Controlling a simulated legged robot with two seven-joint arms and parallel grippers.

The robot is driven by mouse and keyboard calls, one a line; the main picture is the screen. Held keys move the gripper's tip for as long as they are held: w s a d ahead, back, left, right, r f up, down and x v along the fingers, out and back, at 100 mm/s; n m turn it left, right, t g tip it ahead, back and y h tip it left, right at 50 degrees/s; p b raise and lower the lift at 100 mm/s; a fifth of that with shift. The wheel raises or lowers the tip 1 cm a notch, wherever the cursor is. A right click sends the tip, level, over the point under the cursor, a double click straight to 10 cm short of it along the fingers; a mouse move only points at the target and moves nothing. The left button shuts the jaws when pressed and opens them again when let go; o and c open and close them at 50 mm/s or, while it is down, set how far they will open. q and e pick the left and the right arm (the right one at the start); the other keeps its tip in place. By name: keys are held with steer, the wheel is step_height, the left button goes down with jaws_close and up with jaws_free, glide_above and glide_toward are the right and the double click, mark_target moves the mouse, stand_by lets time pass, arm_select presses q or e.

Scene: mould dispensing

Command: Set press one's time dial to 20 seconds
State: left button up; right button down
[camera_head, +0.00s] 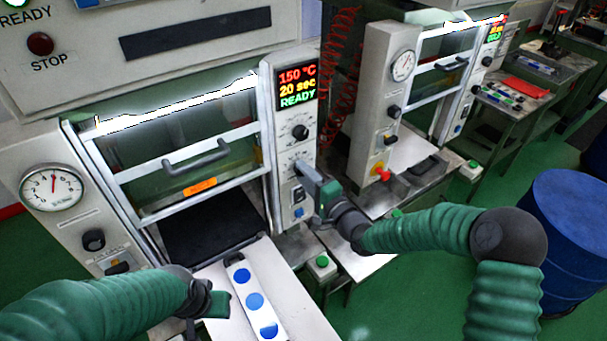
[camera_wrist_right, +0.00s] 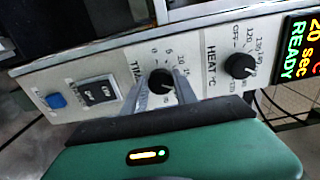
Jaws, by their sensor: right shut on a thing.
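Press one's panel display (camera_head: 297,86) reads 150 °C, 20 sec and READY. In the right wrist view the display (camera_wrist_right: 303,45) also shows 20 sec and READY. The black time dial (camera_wrist_right: 160,82) is on the panel, beside the heat dial (camera_wrist_right: 240,66). My right gripper (camera_wrist_right: 161,90) is shut on the time dial, one finger on each side. In the head view my right gripper (camera_head: 306,178) is at the panel below the heat dial (camera_head: 300,131) and hides the time dial. My left gripper (camera_head: 218,304) is beside a white strip; its jaw opening is unclear.
The white strip (camera_head: 238,262) with blue discs lies on the light shelf before press one. A pressure gauge (camera_head: 51,188) is at its left. A second press (camera_head: 384,80) stands to the right, with a blue barrel (camera_head: 560,240) farther right.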

steer(key=shift+w+d, duration=0.15)
steer(key=shift+d, duration=0.05)
steer(key=c, duration=1.3)
jaws_free()
steer(key=shift+o, duration=1.7)
steer(key=shift+d+f, duration=0.1)
steer(key=b+v, duration=0.2)
steer(key=v, duration=1.4)
steer(key=shift+s+d, duration=0.3)
steer(key=shift+f, duration=0.1)
